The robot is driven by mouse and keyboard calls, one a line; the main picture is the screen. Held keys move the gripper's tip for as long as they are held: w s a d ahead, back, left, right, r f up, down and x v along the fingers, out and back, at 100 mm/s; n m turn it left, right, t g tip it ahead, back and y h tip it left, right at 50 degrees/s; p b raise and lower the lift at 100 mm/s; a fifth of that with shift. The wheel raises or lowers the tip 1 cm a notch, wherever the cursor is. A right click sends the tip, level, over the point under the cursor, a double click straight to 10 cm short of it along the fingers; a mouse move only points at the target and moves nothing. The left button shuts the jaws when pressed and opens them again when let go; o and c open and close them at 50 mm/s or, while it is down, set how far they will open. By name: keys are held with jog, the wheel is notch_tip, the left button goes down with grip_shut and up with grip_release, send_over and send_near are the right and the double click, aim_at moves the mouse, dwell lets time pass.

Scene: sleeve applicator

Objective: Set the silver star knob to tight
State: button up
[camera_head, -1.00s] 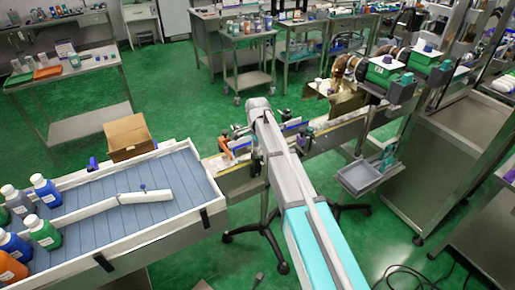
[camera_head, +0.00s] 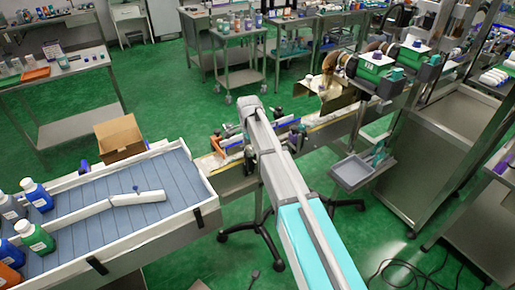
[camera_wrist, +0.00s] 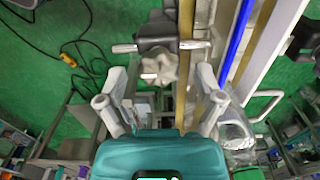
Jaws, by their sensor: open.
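The silver star knob (camera_wrist: 160,68) shows in the upper middle of the wrist view, on a dark clamp block (camera_wrist: 157,38) with a metal rod (camera_wrist: 130,48) across it. My gripper (camera_wrist: 161,88) is open, with one finger to the left and one to the right below the knob in the picture. The knob lies ahead of the gap between the fingers, and I see no finger touching it. How far the knob is in depth I cannot tell. In the head view, my arm hides the gripper and the knob cannot be made out.
A blue guide rail (camera_wrist: 237,42) runs beside the clamp. In the head view, the conveyor (camera_head: 330,128) passes behind my arm, with a bottle tray table (camera_head: 110,215) at left and a grey bin (camera_head: 352,172) at right. Cables (camera_wrist: 80,50) lie on the green floor.

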jog(key=shift+n, duration=0.5)
